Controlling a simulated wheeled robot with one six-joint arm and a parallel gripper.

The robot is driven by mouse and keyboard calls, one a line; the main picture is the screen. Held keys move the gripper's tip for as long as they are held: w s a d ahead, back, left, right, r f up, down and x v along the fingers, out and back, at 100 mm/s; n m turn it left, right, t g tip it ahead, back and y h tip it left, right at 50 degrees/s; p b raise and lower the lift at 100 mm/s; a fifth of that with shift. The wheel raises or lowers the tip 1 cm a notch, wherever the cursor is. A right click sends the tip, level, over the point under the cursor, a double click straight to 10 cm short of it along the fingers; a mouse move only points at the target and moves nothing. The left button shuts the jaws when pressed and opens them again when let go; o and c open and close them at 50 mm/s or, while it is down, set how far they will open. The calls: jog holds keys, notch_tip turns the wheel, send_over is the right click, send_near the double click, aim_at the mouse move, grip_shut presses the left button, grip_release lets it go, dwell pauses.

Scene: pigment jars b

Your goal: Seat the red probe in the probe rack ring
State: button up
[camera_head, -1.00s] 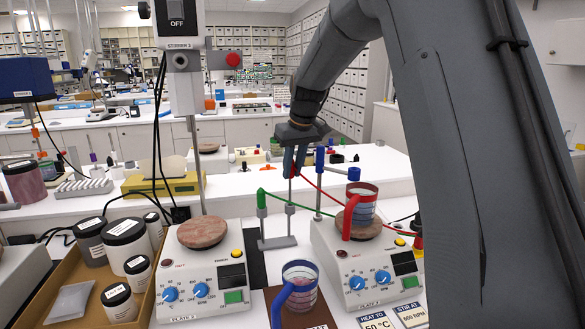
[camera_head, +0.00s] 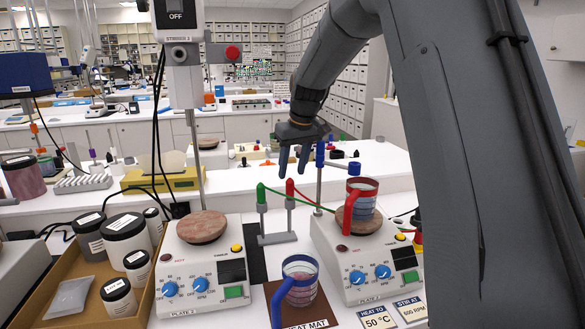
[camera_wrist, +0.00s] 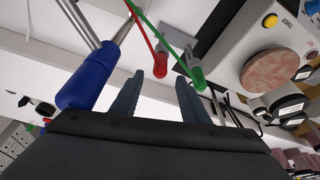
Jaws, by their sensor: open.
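The red probe (camera_head: 290,188) stands upright at the right post of the grey probe rack (camera_head: 278,238), with its red cable running right. Its lower end seems to be in the ring, though the fit is too small to judge. The green probe (camera_head: 261,194) stands in the left post. My gripper (camera_head: 292,171) is open and empty just above the red probe, apart from it. In the wrist view the red probe (camera_wrist: 161,62) and green probe (camera_wrist: 197,77) show beyond my spread fingers (camera_wrist: 158,85).
A blue-topped rod (camera_head: 319,158) stands close right of my gripper. The right hot plate (camera_head: 352,258) carries a red-handled beaker (camera_head: 362,203); the left hot plate (camera_head: 203,268) is bare. Another beaker (camera_head: 300,283) stands on the heat mat in front.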

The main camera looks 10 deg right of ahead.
jog(key=b+v, duration=0.2)
jog(key=v, duration=0.5)
jog(key=shift+r, duration=0.35)
jog(key=shift+s, duration=0.15)
